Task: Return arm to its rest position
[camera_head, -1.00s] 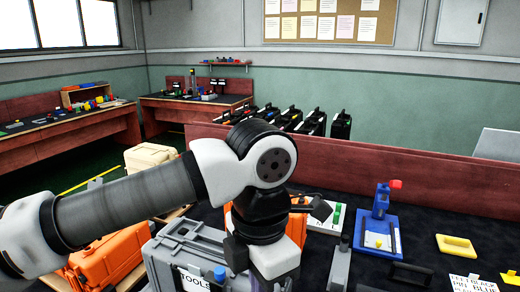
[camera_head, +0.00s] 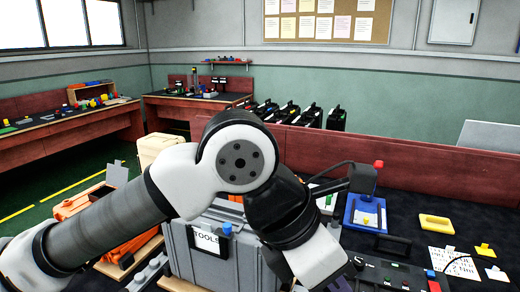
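My arm crosses from the lower left to the centre, bends at a white and black joint, then slopes down to the right. It ends in view at a white wrist section near the bottom centre.
A grey toolbox (camera_head: 186,248) labelled TOOLS stands behind my arm, with an orange case (camera_head: 78,207) to its left. A yellow block (camera_head: 436,223), a printed sheet (camera_head: 452,262) and a dark panel with coloured buttons lie on the right of the black table. Black cases (camera_head: 337,118) stand behind the red partition (camera_head: 420,165).

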